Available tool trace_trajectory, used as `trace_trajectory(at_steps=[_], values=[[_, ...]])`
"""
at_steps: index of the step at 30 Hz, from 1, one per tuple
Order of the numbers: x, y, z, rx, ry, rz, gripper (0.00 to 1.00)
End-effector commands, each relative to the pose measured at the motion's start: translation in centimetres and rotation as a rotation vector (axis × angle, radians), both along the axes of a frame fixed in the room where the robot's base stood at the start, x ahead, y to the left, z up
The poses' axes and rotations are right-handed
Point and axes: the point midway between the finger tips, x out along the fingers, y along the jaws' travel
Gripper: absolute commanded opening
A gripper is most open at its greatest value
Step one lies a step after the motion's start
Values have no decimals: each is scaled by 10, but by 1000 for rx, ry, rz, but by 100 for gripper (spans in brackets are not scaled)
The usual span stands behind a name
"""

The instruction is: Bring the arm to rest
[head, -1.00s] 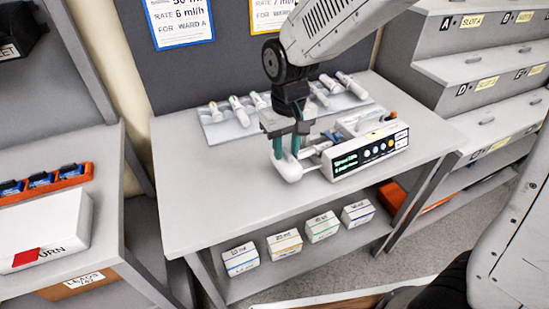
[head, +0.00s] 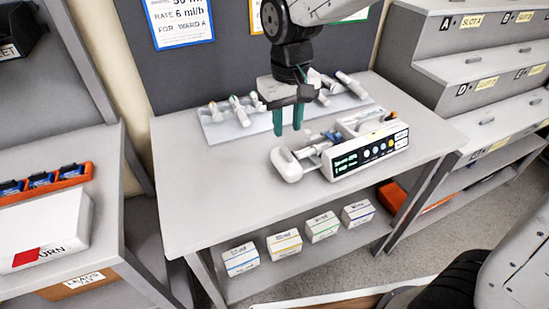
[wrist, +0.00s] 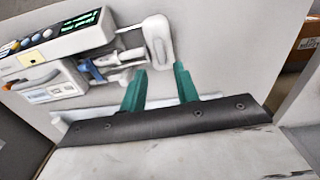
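My gripper (head: 288,120) hangs above the table, fingers pointing down, behind the pump's white end block. Its two green fingers are apart with nothing between them; the wrist view also shows the empty fingers (wrist: 160,88). The infusion pump (head: 365,152) sits on the table with its green-lit screen facing front. A syringe with a blue part lies in the pump (wrist: 97,68). The white end block (head: 286,165) sticks out at the pump's left and is clear of the fingers.
A tray (head: 222,133) with several syringes lies at the back of the table (head: 200,205), partly hidden by my gripper. Several small boxes (head: 283,244) stand on the lower shelf. A stepped slot rack (head: 470,65) is at right. The table's front left is clear.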

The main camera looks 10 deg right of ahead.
Motion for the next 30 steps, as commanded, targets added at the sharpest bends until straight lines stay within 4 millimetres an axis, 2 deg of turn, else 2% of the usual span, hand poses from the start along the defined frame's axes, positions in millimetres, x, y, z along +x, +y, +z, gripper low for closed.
trace_trajectory(at_steps=[14,17,20,30], values=[[0,0,1,-1,2,2,31],[-9,-4,-3,-16,34,11,31],[-34,-19,-4,-34,77,15,31],[-132,-114,36,-23,64,-128,31]])
